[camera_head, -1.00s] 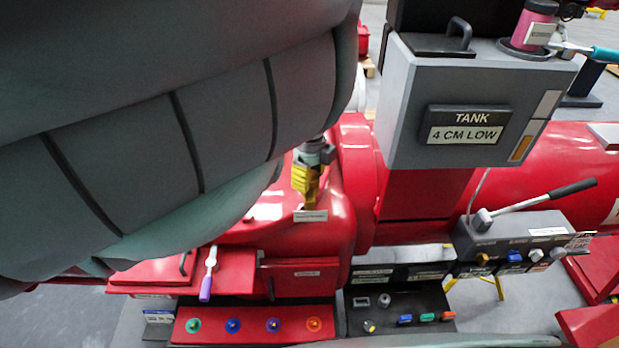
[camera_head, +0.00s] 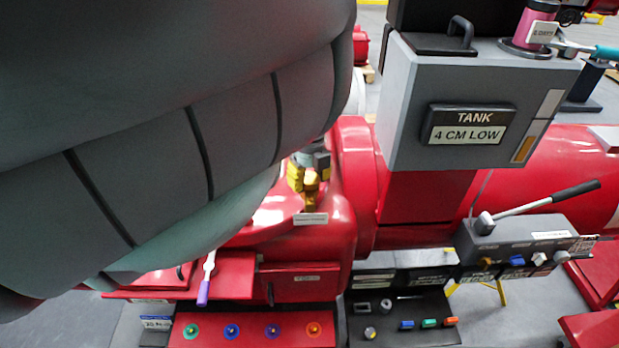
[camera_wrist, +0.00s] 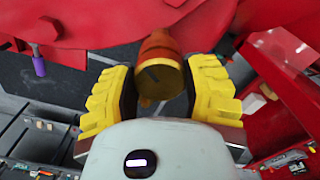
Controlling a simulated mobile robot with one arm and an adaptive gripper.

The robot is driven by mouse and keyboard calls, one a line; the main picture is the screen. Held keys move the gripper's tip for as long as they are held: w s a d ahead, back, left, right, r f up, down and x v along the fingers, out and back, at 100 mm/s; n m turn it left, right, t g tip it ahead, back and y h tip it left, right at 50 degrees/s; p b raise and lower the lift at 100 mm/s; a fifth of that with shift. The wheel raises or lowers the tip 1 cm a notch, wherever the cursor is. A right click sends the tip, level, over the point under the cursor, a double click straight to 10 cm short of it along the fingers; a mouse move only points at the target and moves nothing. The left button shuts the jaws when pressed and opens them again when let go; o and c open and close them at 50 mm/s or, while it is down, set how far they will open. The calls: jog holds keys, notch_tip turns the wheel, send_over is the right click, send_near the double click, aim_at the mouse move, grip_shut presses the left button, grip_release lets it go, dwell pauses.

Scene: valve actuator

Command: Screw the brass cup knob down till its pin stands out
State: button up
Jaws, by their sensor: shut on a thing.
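The brass cup knob (camera_wrist: 160,65) shows in the wrist view as an orange-brown cup with a dark mark on its face. My gripper (camera_wrist: 160,88) has its yellow ribbed fingers on both sides of the knob and is shut on it. In the head view my gripper (camera_head: 310,192) is at the front of the red housing (camera_head: 315,235), just above a small white label (camera_head: 310,218). The knob is hidden there by the fingers. I cannot make out a pin standing out in either view.
My own arm covers the left of the head view. The grey tank box (camera_head: 470,110) reads "TANK 4 CM LOW". A long-handled lever (camera_head: 545,202) is at right. A purple-handled tool (camera_head: 205,285) and a red panel with several coloured knobs (camera_head: 250,330) are below.

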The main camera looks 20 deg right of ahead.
jog(key=o, duration=1.2)
